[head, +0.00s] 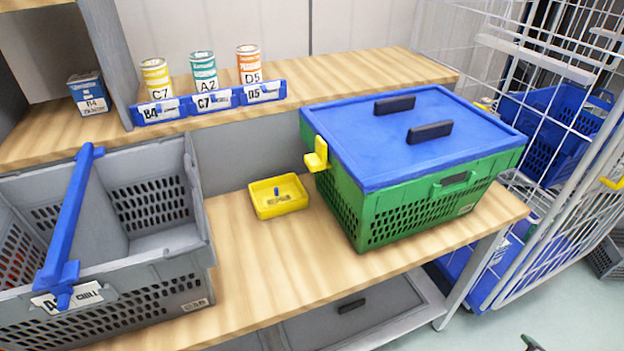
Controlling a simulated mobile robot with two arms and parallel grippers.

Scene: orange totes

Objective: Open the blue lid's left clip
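A green crate (425,210) with perforated walls stands on the wooden bench, right of the middle. A flat blue lid (380,135) with two dark handles covers its top. The lid's left clip (318,155) is yellow and sits at the left edge of the lid and crate. It has an upright part and a part that juts outward to the left; I cannot tell for sure whether it is latched. No right clip shows. Neither of my grippers is in view.
A yellow tray (278,206) with a small blue peg stands left of the crate. A grey crate (165,265) with a blue bar across it fills the left. A wire cage (560,150) stands close at right.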

